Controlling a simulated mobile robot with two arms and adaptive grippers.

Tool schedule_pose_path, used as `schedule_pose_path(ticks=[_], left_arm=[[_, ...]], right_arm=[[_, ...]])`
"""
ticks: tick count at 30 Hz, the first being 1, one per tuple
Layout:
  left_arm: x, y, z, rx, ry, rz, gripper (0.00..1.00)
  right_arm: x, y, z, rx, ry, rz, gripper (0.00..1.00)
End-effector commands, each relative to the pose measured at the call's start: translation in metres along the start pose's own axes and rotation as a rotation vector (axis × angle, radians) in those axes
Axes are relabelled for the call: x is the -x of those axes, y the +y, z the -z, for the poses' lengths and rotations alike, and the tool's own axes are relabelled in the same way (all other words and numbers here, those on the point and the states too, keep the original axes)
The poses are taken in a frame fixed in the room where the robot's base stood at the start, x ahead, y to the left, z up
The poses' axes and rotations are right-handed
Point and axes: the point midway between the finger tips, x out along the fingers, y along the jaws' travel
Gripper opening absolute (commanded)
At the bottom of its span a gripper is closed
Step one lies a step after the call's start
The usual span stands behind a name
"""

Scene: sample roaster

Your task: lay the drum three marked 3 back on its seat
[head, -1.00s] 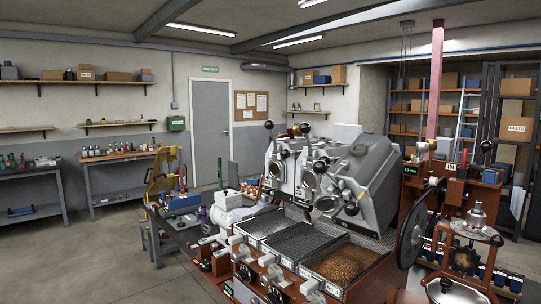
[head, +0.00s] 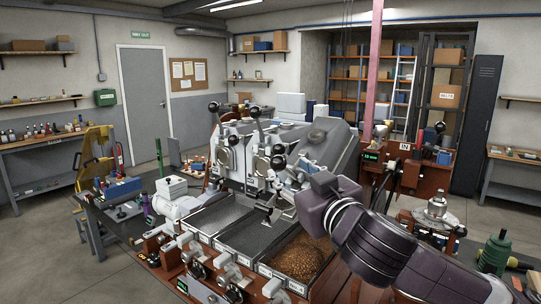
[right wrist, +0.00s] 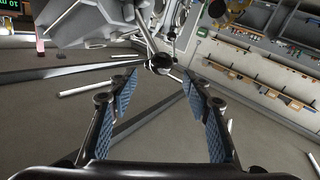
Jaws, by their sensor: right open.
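The roaster's three drum units stand in a row above their trays. The rightmost has a grey housing (head: 332,143); its front is partly hidden behind my right wrist, and I cannot read a 3 on it. My right gripper (head: 284,196) reaches in from the right, in front of this unit; its fingers are hard to make out in the head view. In the right wrist view my right gripper (right wrist: 160,84) is open, with blue-padded fingers apart. A dark ball knob (right wrist: 160,63) on a metal rod shows just beyond the fingertips, between them, not gripped. My left gripper is out of view.
A tray of brown beans (head: 300,257) lies below my right wrist, beside a dark-filled tray (head: 248,236). Upright black-knobbed levers (head: 254,111) stand on the left units. A red post (head: 375,70) rises behind at the right. Open floor lies at the left.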

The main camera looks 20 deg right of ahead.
Motion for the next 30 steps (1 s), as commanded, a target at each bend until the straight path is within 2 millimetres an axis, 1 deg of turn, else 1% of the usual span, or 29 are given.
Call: schedule_pose_path(ticks=[4, 12, 16, 21, 28, 30], left_arm=[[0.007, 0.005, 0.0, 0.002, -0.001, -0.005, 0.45], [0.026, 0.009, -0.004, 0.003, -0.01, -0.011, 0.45], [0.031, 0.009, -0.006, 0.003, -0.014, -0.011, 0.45], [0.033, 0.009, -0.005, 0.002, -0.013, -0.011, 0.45], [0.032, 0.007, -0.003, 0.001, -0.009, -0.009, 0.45], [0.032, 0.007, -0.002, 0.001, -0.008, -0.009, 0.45]], right_arm=[[-0.014, 0.0, 0.0, -0.002, -0.006, 0.001, 0.45], [-0.057, 0.001, 0.0, -0.001, -0.006, 0.0, 0.45], [-0.071, 0.0, -0.001, -0.001, -0.004, 0.0, 0.45], [-0.078, 0.0, -0.003, 0.0, -0.004, 0.001, 0.45], [-0.079, -0.001, -0.003, 0.0, -0.004, 0.001, 0.45], [-0.079, -0.001, -0.003, 0.0, -0.004, 0.001, 0.37]])
